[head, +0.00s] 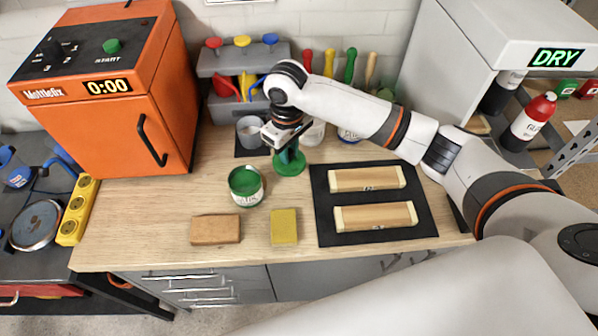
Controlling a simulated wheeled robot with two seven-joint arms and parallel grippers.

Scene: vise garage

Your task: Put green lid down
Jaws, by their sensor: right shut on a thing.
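The green lid (291,165) is a round green disc with a raised middle, right of the open can. My right gripper (287,148) comes down from above and is shut on the lid's raised middle. The lid is at or just above the wooden worktop; I cannot tell whether it touches. The open can (246,196) shows green paint inside and stands upright to the left of the lid, apart from it. My left gripper is not in view.
A black mat (325,238) with two wooden blocks lies to the right. A brown block (215,230) and a yellow sponge (284,227) lie in front. A grey cup (250,131) and a tool rack (240,62) stand behind. An orange oven (120,100) is at left.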

